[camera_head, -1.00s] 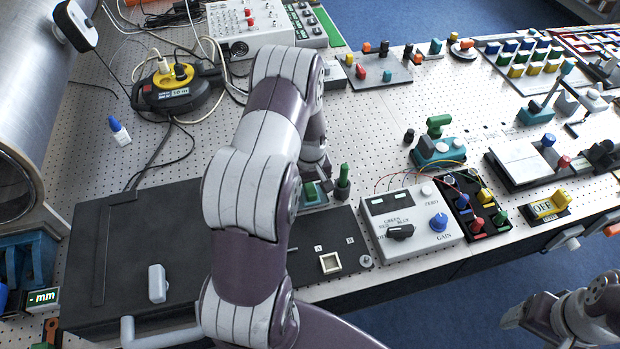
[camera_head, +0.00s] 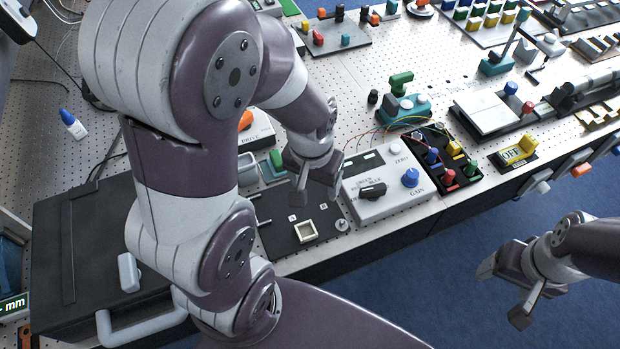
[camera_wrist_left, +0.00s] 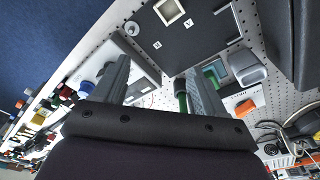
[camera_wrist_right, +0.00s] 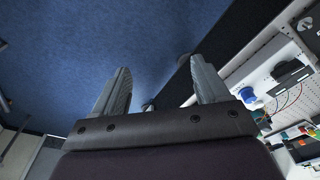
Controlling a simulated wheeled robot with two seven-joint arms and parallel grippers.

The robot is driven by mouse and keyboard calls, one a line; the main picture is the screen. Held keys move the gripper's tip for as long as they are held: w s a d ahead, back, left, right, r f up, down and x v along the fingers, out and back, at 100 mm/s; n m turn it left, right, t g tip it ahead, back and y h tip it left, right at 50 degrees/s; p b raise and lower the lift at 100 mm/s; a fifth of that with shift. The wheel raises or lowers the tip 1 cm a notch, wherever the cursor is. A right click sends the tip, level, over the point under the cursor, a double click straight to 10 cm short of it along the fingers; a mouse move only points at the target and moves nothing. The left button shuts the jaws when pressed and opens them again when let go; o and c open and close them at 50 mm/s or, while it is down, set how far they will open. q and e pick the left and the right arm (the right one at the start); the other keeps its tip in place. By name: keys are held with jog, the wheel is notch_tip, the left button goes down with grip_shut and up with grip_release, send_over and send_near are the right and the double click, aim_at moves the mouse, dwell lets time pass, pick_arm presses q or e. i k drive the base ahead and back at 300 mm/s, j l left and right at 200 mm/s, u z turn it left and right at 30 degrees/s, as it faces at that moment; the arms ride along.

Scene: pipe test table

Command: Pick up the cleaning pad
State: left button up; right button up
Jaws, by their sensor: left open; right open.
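No object is clearly recognisable as the cleaning pad. A pale grey rounded block (camera_head: 247,170) stands beside a small green-and-teal item (camera_head: 274,165), partly behind my left arm. The grey block also shows in the left wrist view (camera_wrist_left: 248,68). Another pale block (camera_head: 128,272) sits on the black case. My left gripper (camera_head: 317,187) is open and empty above the table, between the black plate and the GAIN box. In its wrist view a green handle (camera_wrist_left: 181,96) shows close to one finger; contact cannot be told. My right gripper (camera_head: 503,292) is open and empty over the blue floor.
The black plate (camera_head: 275,238) with a square socket (camera_head: 306,231) lies at the table's front. The GAIN box (camera_head: 385,198) stands to its right, wired to a black tray (camera_head: 447,165). The black case (camera_head: 85,235) fills the left front.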

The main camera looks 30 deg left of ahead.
aim_at(274, 161)
jog(key=i+l, duration=0.6)
jog(key=l+u, duration=0.1)
jog(key=u, duration=0.35)
jog(key=l+u, duration=0.1)
jog(key=u, duration=0.35)
jog(key=i+l+u, duration=0.1)
jog(key=u, duration=0.35)
jog(key=l+u, duration=0.1)
jog(key=u, duration=0.8)
jog(key=k+l+u, duration=0.1)
jog(key=u, duration=1.45)
